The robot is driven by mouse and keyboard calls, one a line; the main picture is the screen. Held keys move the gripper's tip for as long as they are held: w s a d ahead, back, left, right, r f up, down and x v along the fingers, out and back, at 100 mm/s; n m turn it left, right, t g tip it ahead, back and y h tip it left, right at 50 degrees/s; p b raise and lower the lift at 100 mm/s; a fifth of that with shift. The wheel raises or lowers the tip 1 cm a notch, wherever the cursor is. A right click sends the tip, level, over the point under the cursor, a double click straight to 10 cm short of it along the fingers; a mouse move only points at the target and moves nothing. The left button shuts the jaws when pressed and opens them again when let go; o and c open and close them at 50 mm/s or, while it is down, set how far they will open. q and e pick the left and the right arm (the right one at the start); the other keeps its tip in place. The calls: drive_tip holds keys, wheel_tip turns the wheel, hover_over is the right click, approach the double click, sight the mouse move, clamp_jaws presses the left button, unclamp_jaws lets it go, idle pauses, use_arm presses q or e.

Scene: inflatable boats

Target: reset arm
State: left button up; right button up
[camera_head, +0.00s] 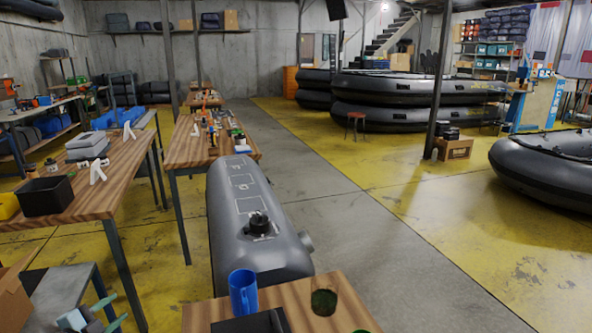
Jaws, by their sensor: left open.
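My left gripper (112,309) shows at the bottom left edge of the head view. Its two greenish fingers stand apart, open, with nothing seen between them. It is beside a grey stool-like surface (55,290) and to the left of the near wooden table (200,317). Most of my left arm is outside the picture. My right gripper is not in view.
A grey inflatable tube (232,225) with a black valve lies beyond the near table. A black bin (46,195) sits on the left workbench. Open floor lies to the right.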

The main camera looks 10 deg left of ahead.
use_arm(q)
drive_tip(key=s+a+f+n+g+y, duration=0.2)
drive_tip(key=a+f+n+g+y, duration=0.15)
drive_tip(key=a, duration=0.25)
drive_tip(key=s+d+f+n+g+h, duration=0.1)
drive_tip(key=s+d+f+g+h, duration=0.1)
drive_tip(key=s+d+f, duration=0.9)
drive_tip(key=s+d+f+n+g+h, duration=0.1)
drive_tip(key=s+d+f+n, duration=0.1)
drive_tip(key=s+d+f, duration=0.85)
drive_tip(key=s+d+r+n+g+h, duration=0.1)
drive_tip(key=s+d+r+n, duration=0.1)
drive_tip(key=s+d, duration=0.65)
drive_tip(key=s+d+r+n+g+h, duration=0.15)
drive_tip(key=s+d, duration=0.45)
drive_tip(key=d, duration=0.6)
drive_tip(key=w+r+t+p, duration=0.2)
drive_tip(key=w+r+p, duration=0.2)
drive_tip(key=r, duration=0.3)
drive_tip(key=shift+w+a+r+p, duration=0.15)
drive_tip(key=shift+w+a+p, duration=0.2)
drive_tip(key=shift+p, duration=0.25)
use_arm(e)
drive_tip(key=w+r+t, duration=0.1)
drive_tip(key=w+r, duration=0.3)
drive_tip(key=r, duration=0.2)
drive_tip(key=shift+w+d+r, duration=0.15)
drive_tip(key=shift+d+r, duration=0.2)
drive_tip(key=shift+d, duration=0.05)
